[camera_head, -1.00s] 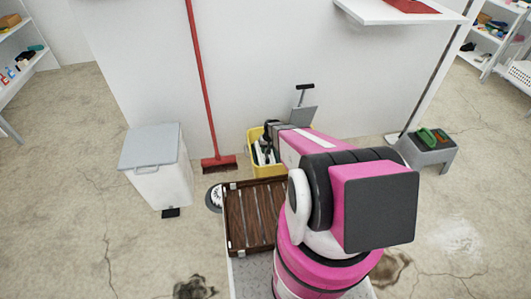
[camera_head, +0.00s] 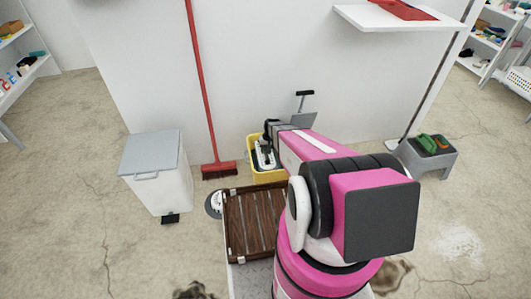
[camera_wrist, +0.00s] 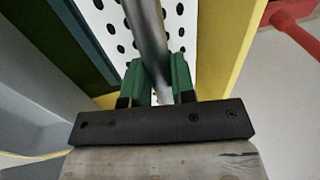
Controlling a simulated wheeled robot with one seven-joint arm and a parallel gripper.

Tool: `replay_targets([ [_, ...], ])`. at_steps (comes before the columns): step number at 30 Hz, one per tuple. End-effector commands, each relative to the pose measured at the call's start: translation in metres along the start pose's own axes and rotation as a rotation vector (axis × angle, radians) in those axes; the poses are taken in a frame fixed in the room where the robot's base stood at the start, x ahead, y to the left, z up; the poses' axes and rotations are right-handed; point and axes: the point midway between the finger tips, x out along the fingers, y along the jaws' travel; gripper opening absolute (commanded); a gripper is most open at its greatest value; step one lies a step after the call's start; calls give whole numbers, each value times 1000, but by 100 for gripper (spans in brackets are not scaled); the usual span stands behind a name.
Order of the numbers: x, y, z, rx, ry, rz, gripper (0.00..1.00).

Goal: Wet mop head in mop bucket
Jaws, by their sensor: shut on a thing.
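The yellow mop bucket (camera_head: 267,178) stands against the white wall, partly hidden by my arm. A grey plate with a black T-shaped handle (camera_head: 304,96) rises behind it. My gripper (camera_wrist: 157,78) is shut on a grey metal pole (camera_wrist: 148,35), probably the mop handle. The pole runs between its green fingers. In the wrist view a white plate with round holes (camera_wrist: 183,22) lies behind the pole, beside a yellow bucket wall (camera_wrist: 228,45). No mop head can be made out, and whether it is inside the bucket or wet cannot be told.
A red broom (camera_head: 219,169) leans on the wall left of the bucket. A white bin with a grey lid (camera_head: 155,170) stands farther left. A slatted brown wooden tray (camera_head: 255,222) is in front of the bucket. A grey step stool (camera_head: 428,158) stands at right. Open floor lies to both sides.

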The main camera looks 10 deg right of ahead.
Motion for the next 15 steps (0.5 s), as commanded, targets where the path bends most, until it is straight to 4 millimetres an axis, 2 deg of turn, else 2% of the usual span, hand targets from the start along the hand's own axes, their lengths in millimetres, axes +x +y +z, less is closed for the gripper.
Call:
replay_targets([
  [15, -45, -9, 0, 0, 2, 0, 5],
])
